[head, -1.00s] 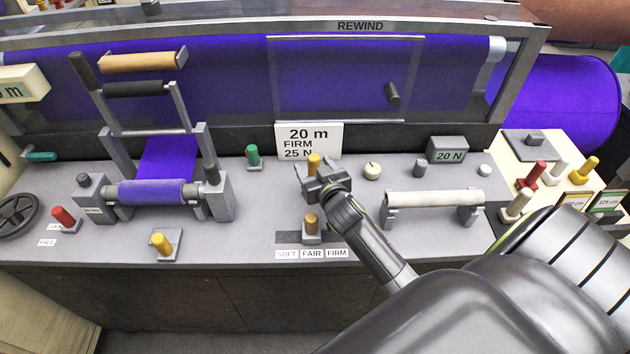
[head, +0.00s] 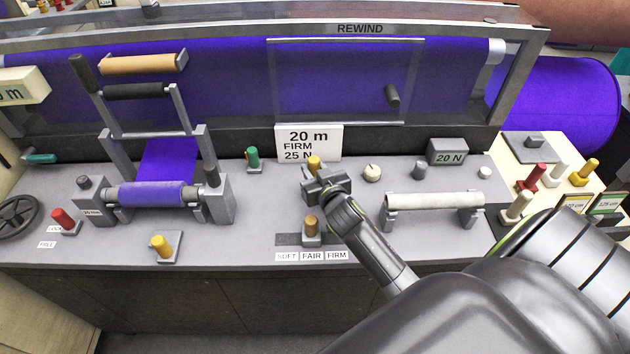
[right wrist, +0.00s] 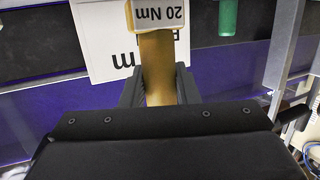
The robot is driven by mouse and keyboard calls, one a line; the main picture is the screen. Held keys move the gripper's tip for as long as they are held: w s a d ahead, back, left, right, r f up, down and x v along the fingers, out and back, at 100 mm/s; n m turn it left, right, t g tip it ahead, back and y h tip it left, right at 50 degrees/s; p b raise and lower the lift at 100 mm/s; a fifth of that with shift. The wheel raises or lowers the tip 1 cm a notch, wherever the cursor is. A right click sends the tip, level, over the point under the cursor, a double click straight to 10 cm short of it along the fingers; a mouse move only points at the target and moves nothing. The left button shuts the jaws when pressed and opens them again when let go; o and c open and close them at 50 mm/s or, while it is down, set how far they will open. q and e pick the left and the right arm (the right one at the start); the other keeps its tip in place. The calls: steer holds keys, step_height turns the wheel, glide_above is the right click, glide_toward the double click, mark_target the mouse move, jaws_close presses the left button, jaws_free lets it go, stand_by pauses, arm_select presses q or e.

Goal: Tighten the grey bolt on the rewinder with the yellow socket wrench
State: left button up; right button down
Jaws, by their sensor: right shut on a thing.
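My right gripper (head: 318,178) is over the middle of the grey bench, in front of the 20 m FIRM 25 N card (head: 310,138). It is shut on the yellow socket wrench, whose yellow end (head: 314,162) shows just behind the jaws. In the right wrist view the yellow handle (right wrist: 157,68) stands between the two fingers, with a 20 Nm label at its far end. The wrench's lower part is hidden by the gripper. A short grey stud (head: 420,170), possibly the grey bolt, stands on the bench to the right. My left gripper is not in view.
A white roller on brackets (head: 434,201) lies right of the gripper. An amber peg (head: 311,225) stands in front, a green peg (head: 253,158) to the left. A purple roll on its stand (head: 150,193) is farther left.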

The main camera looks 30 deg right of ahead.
steer(key=shift+r+p, duration=4.05)
steer(key=shift+r, duration=0.55)
